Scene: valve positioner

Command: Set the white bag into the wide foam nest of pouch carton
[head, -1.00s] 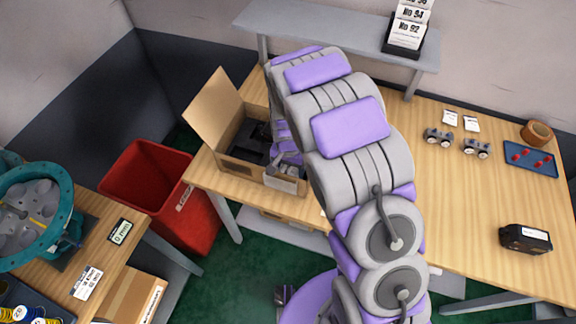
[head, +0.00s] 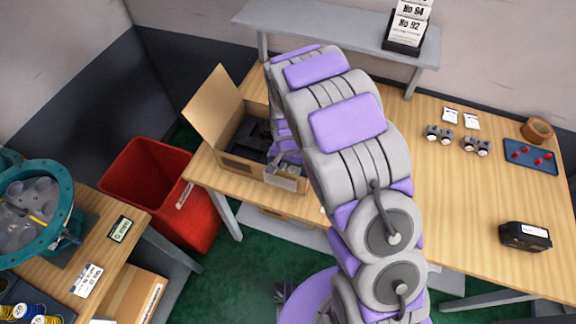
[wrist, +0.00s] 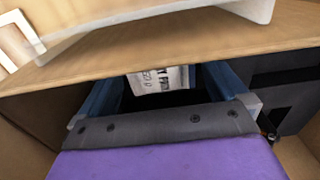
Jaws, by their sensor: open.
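The pouch carton (head: 240,166) stands open on the wooden bench, its flap raised at the left, with black foam (head: 250,135) inside. My arm reaches over it, and the gripper end is mostly hidden in the head view. In the wrist view my gripper (wrist: 165,78) is open, its two blue fingers spread apart inside the carton. A white bag with dark print (wrist: 160,79) shows between the fingers, partly cut off by a brown edge above. I cannot tell whether it touches the fingers or how it sits in the foam. Black foam (wrist: 280,85) with cut-outs lies at the right.
On the bench to the right are two small white packets (head: 460,119), small metal fittings (head: 457,140), a blue tray (head: 530,156), a tape roll (head: 537,130) and a black case (head: 524,236). A red bin (head: 165,195) stands left. A grey shelf (head: 340,38) runs behind.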

